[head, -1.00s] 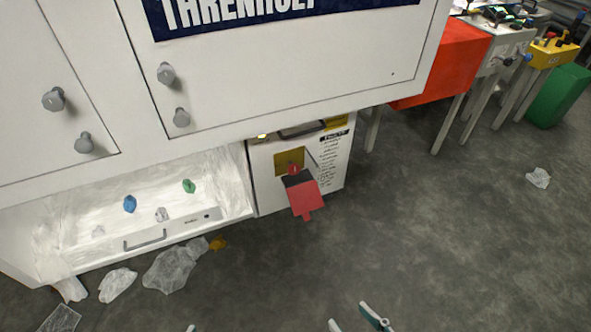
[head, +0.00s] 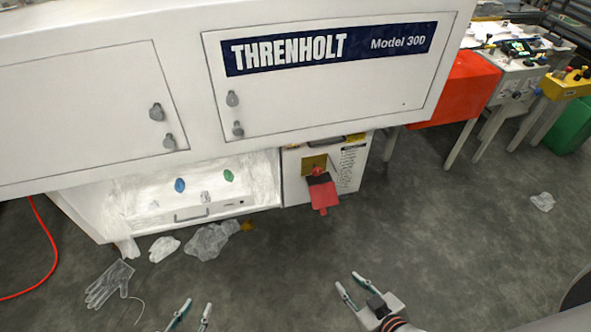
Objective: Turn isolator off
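The isolator is a red rotary switch (head: 317,171) on a yellow plate (head: 309,162), on the front of a white cabinet (head: 295,188) under the machine. A red tag (head: 324,196) with a dark upper part hangs just below the switch and partly covers it. I cannot tell the switch's position at this size. My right gripper (head: 357,292) is in the lower middle, open and empty, short of the cabinet. My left gripper (head: 193,316) shows only its fingertips at the bottom edge, apart and with nothing between them.
The white THRENHOLT machine body (head: 200,60) overhangs the cabinet. Clear film scraps (head: 210,240) and a clear glove (head: 109,284) lie on the floor at the left, near a red cable (head: 50,245). A red box (head: 457,90) stands at the right. The floor before the cabinet is clear.

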